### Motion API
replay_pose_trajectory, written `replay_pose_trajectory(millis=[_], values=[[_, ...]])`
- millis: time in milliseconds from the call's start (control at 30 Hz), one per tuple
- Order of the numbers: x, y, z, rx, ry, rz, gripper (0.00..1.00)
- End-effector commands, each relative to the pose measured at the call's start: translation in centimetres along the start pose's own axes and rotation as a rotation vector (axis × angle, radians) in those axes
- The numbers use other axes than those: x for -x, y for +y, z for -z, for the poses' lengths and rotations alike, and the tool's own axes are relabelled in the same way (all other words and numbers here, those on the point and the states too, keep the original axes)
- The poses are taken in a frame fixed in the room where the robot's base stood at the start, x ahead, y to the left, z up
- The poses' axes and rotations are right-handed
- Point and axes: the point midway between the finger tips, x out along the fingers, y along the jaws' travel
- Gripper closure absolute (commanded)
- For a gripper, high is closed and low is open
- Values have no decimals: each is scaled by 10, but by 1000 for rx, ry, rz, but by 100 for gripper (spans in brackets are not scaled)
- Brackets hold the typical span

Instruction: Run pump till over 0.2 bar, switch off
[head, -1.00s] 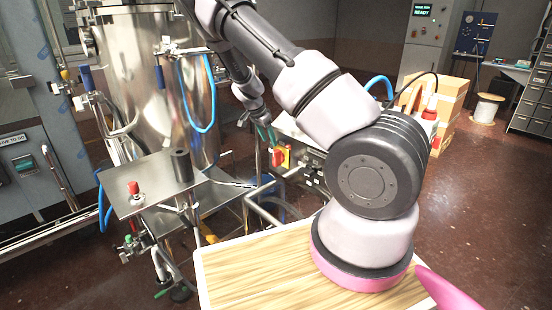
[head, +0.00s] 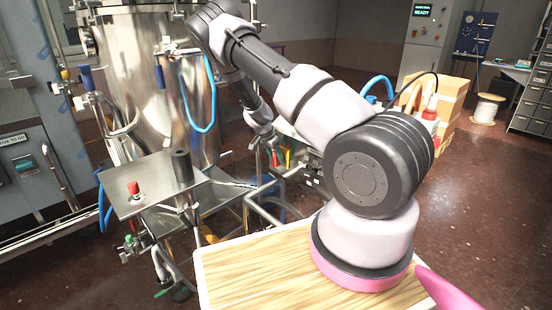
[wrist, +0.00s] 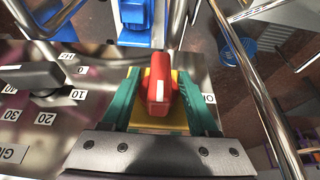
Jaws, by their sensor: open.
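A red rotary switch (wrist: 160,85) on a yellow plate (wrist: 158,118) is mounted on a metal panel in the wrist view. Its handle runs roughly up and down the picture, with a white mark on it. My gripper (wrist: 157,92) is open, with one green fingertip on either side of the red handle. I cannot tell whether the fingers touch it. A label right of the switch is partly covered by a finger. In the head view my gripper (head: 278,158) is at the panel and largely hides the switch. I see no readable pressure gauge.
A black knob (wrist: 40,76) with a numbered scale sits left of the switch. A blue housing (wrist: 143,20) and metal tubes lie beyond the panel. The steel tank (head: 155,85) and a small metal table (head: 150,182) with a red button stand to the left.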

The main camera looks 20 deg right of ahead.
Motion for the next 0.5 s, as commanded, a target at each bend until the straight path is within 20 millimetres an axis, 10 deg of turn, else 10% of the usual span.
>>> replay_pose_trajectory(millis=[133, 300, 500], values=[[0, 0, 0, 0, 0, 0, 44], [0, 0, 0, 0, 0, 0, 100], [0, 0, 0, 3, 0, -4, 100]])
